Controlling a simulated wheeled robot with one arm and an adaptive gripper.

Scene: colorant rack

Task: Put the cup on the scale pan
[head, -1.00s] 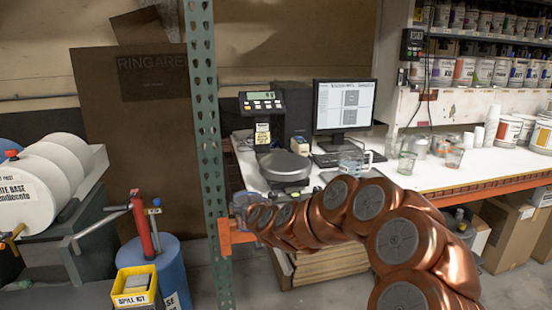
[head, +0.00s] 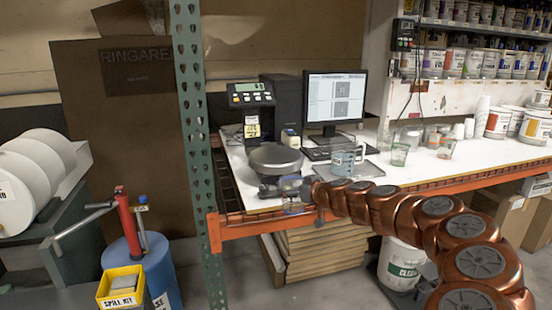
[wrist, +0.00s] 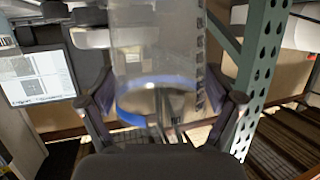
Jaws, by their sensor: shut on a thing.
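My gripper (wrist: 169,100) is shut on a clear cup (wrist: 155,45) with a blue ring and dark markings up its side. In the wrist view a finger stands on each side of the cup, whose far end is cut off by the top edge. In the head view the cup (head: 291,186) shows small and pale at the end of my arm, by the bench's front edge. The round grey scale pan (head: 275,157) looks empty, just behind and left of the cup. I cannot tell the cup's exact height or whether it touches anything.
A green perforated post (head: 190,120) stands left of the scale. The scale display (head: 250,94) is behind the pan. A clear pitcher (head: 343,160) stands right of the pan, with small cups (head: 399,154) farther right. An orange beam (head: 420,188) runs along the bench front.

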